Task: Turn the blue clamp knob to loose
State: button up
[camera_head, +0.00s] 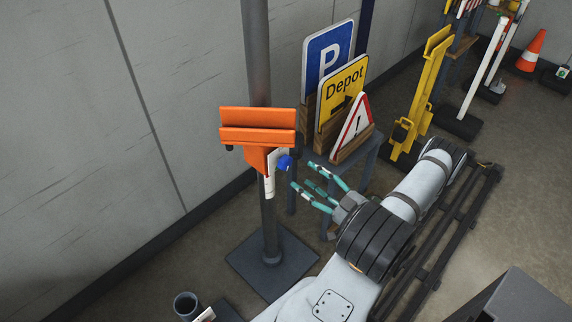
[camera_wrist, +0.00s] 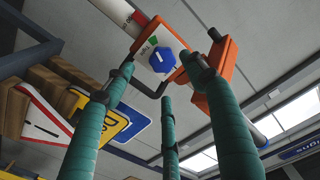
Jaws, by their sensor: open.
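The blue clamp knob (camera_head: 285,163) sits on the side of an orange clamp bracket (camera_head: 257,137) on a grey post (camera_head: 269,232). My gripper (camera_head: 318,190) has teal fingers. They are spread open and empty, to the right of and a little below the knob, apart from it. In the wrist view the fingers (camera_wrist: 165,95) point towards the knob, which shows between their tips.
Blue parking, yellow Depot and red-edged warning signs (camera_head: 352,130) stand on a low table behind my gripper. A yellow stand (camera_head: 422,95) is further right. The post has a dark square base (camera_head: 272,265). A dark cup (camera_head: 186,305) is at the front. The wall is behind the post.

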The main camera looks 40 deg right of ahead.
aim_at(288, 167)
jog(key=w, duration=0.3)
jog(key=w+p, duration=0.1)
jog(key=w, duration=0.2)
jog(key=w+a, duration=0.1)
jog(key=w, duration=0.2)
jog(key=shift+c, duration=0.3)
jog(key=shift+a+f, duration=0.1)
jog(key=c, duration=1)
jog(key=shift+n, duration=0.3)
jog(key=shift+c, duration=0.2)
